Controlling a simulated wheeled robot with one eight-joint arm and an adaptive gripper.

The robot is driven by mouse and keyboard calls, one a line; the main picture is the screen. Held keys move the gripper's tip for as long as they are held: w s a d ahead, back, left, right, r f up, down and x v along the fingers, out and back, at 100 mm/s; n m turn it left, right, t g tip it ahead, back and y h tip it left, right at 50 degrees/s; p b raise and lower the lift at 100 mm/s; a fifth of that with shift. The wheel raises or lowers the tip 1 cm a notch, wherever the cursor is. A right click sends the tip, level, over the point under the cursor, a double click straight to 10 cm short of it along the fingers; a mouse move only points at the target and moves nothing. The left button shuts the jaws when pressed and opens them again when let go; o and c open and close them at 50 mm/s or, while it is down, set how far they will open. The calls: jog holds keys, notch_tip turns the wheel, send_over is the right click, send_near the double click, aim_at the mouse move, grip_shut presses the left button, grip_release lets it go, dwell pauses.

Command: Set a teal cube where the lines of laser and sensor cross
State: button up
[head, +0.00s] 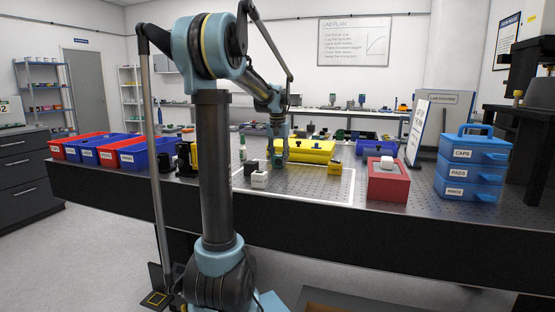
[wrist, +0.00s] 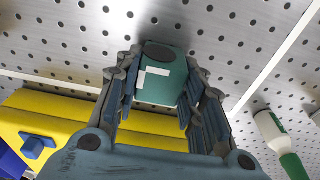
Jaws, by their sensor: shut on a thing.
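My gripper (wrist: 160,95) is shut on a teal cube (wrist: 175,66) with a white angular mark and a dark round spot, over the perforated metal plate (wrist: 50,25). Whether the cube touches the plate cannot be told. The labels are too small to read, so I cannot tell which is laser or sensor.
A long yellow case (head: 305,150) lies just behind my gripper. A white and green bottle (head: 242,148) stands to the left. A red block (head: 388,186) with a white piece on top and blue drawers (head: 470,170) stand right. The plate's front middle is clear.

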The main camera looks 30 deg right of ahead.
aim_at(278, 156)
jog(key=o, duration=1.2)
jog(key=r, duration=0.8)
jog(key=a+r, duration=0.1)
jog(key=r, duration=0.3)
jog(key=shift+s, duration=0.4)
jog(key=shift+s, duration=0.15)
